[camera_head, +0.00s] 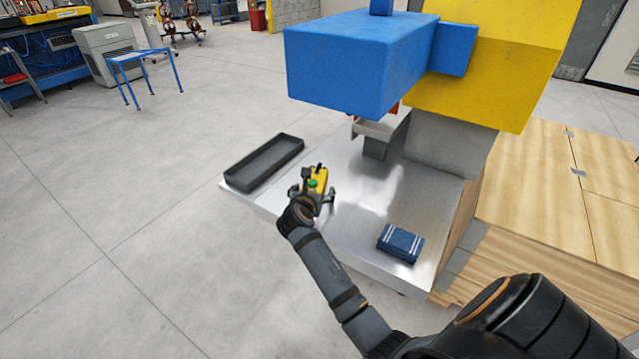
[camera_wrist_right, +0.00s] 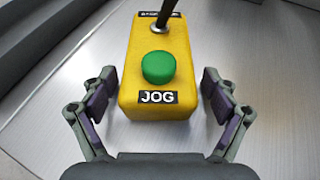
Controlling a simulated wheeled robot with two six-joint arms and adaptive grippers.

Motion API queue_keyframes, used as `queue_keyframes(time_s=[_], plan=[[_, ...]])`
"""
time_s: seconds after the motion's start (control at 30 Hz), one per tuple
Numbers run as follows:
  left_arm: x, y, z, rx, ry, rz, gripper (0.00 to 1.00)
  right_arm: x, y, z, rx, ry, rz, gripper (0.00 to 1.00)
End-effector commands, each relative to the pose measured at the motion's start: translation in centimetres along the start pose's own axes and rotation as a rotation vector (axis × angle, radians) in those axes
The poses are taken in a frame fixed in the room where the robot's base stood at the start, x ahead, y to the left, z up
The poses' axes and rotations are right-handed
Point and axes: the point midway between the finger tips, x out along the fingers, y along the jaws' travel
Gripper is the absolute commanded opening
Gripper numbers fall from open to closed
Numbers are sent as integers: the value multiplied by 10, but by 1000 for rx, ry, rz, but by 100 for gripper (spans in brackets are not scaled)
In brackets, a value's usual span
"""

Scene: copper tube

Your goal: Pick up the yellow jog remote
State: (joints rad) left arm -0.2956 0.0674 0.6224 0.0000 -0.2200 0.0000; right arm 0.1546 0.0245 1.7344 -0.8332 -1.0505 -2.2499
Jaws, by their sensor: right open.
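The yellow jog remote (camera_head: 318,177) lies on the metal table, near its left front edge. In the right wrist view the remote (camera_wrist_right: 158,95) shows a green button, a black stick and a JOG label. My right gripper (camera_head: 312,192) is at the remote. In the right wrist view its open fingers (camera_wrist_right: 162,105) stand on both sides of the remote's near end, with a gap on each side. The gripper partly hides the remote in the head view. My left gripper is not in view.
A black tray (camera_head: 236,180) lies left of the remote. A folded blue cloth (camera_head: 400,243) lies to the right on the metal table (camera_head: 362,225). A blue and yellow machine (camera_head: 355,65) overhangs the table behind. Wooden boxes (camera_head: 545,190) stand at the right.

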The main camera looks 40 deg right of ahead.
Motion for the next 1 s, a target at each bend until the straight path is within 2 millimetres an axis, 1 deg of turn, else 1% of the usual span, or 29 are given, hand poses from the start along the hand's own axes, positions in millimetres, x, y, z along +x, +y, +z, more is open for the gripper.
queue_keyframes(time_s=[0.07, 0.17, 0.3, 0.37, 0.47, 0.67, 0.9, 1.0], plan=[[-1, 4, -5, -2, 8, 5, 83, -1, 0, 1, 1, 0, 0, 88], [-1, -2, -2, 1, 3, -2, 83, -1, 0, 1, 1, 0, 0, 88], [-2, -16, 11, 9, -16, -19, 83, -1, 0, 1, 0, 0, 0, 69], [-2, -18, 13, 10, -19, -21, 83, 0, 0, 1, 0, 0, 0, 61], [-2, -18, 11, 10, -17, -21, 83, 0, 0, 1, 0, 0, 0, 47], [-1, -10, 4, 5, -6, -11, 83, 0, 0, 1, 0, 0, 0, 20], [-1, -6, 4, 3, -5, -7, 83, -1, 0, 2, 1, -2, 1, 19], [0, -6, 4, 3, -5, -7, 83, -2, 0, 7, 3, -4, 1, 19]])
